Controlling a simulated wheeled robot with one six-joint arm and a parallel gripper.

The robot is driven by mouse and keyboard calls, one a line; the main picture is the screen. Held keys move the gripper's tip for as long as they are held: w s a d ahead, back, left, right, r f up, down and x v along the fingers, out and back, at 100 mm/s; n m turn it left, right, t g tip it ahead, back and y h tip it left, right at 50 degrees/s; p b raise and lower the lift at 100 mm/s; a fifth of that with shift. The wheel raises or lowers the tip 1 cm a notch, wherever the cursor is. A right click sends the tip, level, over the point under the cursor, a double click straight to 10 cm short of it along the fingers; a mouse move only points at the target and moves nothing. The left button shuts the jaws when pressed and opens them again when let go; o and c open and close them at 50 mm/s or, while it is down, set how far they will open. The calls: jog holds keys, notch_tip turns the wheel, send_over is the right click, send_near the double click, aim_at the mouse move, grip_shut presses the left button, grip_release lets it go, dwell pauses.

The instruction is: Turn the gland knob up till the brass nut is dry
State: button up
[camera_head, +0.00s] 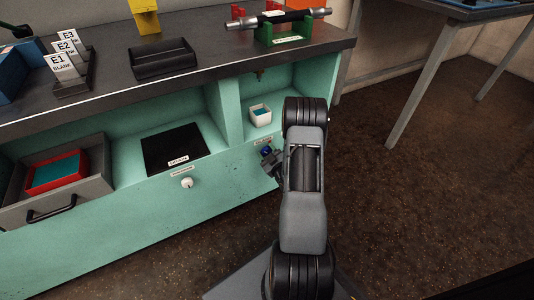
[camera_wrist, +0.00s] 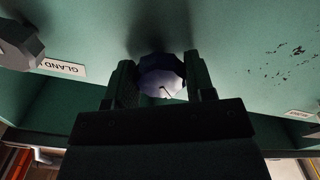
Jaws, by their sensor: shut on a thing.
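My gripper (camera_wrist: 160,68) is shut on a faceted dark blue-purple knob (camera_wrist: 161,80), one finger on each side of it. The knob sits against the green panel. In the head view my gripper (camera_head: 270,160) is at the panel's front face, partly behind my arm, with the blue knob (camera_head: 266,150) just showing. A label reading GLAND (camera_wrist: 62,67) is left of the held knob in the wrist view. A small brassy fitting (camera_head: 260,73), perhaps the brass nut, hangs under the bench top. It is too small to tell whether it is wet.
A white cup (camera_head: 260,116) with blue inside stands in the recess below the fitting. A grey knob (camera_wrist: 20,43) is left of the GLAND label. A white knob (camera_head: 187,183) is on the panel below the black DRAIN plate (camera_head: 160,148). A drawer (camera_head: 90,170) stands open at left.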

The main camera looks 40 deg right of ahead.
jog(key=o, duration=0.9)
jog(key=s+p, duration=0.1)
jog(key=s, duration=0.3)
jog(key=s+a, duration=0.1)
jog(key=s, duration=0.4)
jog(key=s+a+p, duration=0.1)
jog(key=s, duration=0.3)
jog(key=shift+s+p, duration=0.3)
jog(key=shift+s, duration=0.05)
